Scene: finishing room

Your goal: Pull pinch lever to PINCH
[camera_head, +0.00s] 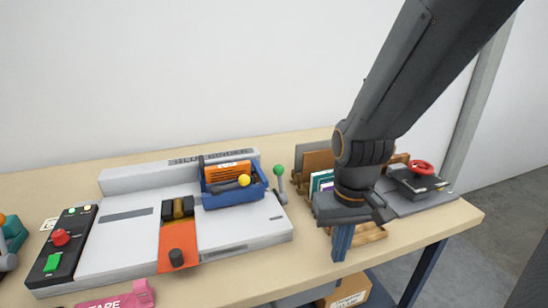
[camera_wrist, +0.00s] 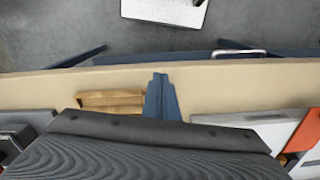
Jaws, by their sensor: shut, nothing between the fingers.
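A white binder machine (camera_head: 130,232) lies on the bench. A lever with a green knob (camera_head: 279,170) stands upright at its right end. A dark lever with a yellow knob (camera_head: 244,180) lies over a blue tray (camera_head: 235,197) on the machine. I see no readable PINCH mark, so I cannot tell which is the pinch lever. My gripper (camera_head: 342,245) points down, to the right of the machine and apart from both levers. Its blue fingers are shut and empty, and they show in the wrist view (camera_wrist: 161,98) above the bench's front strip.
Wooden racks with cards (camera_head: 318,160) stand behind my gripper. A grey device with a red wheel (camera_head: 422,168) is at the right. A black control panel (camera_head: 62,246) and a pink tape dispenser (camera_head: 125,299) are at the left.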

